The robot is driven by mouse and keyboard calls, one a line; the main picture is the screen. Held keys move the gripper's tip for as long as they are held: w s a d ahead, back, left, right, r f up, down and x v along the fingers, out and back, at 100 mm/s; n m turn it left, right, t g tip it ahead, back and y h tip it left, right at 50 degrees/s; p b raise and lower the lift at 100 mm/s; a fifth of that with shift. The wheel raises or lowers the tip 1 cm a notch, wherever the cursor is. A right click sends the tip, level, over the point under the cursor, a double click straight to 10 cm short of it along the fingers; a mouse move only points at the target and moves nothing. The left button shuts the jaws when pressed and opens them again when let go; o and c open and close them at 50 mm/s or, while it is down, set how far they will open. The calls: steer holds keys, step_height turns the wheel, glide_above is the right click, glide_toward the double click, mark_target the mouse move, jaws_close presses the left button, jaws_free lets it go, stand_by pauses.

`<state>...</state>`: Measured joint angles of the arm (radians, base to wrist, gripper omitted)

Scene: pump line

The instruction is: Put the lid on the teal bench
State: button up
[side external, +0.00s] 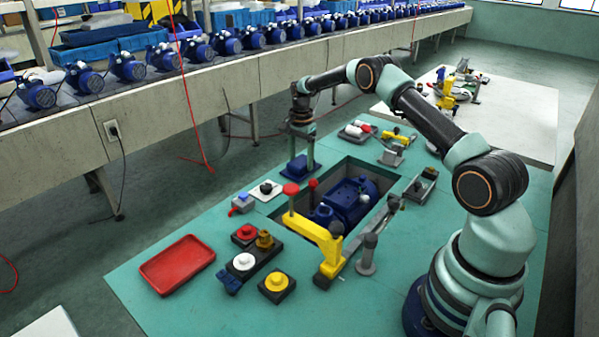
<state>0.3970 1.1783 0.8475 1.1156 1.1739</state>
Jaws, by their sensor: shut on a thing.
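My gripper (301,150) points down near the far edge of the teal bench (130,270). It is shut on a small blue piece, which looks like the lid (297,169). The lid hangs at or just above the bench surface, and I cannot tell whether it touches. The blue pump body (352,200) sits in the rectangular opening of the bench, in front and to the right of the lid. The fingertips are small and partly hidden.
A yellow clamp (318,235) with a red tip stands at the opening's front edge. A red tray (178,264) lies at the left. Black blocks with coloured knobs (277,284) stand between. Small fixtures (395,145) line the back right. Bare bench lies around the tray.

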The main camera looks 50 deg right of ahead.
steer(key=shift+f, duration=0.15)
stand_by(0.4)
steer(key=o, duration=1.4)
steer(key=shift+r, duration=3)
steer(key=shift+r, duration=0.1)
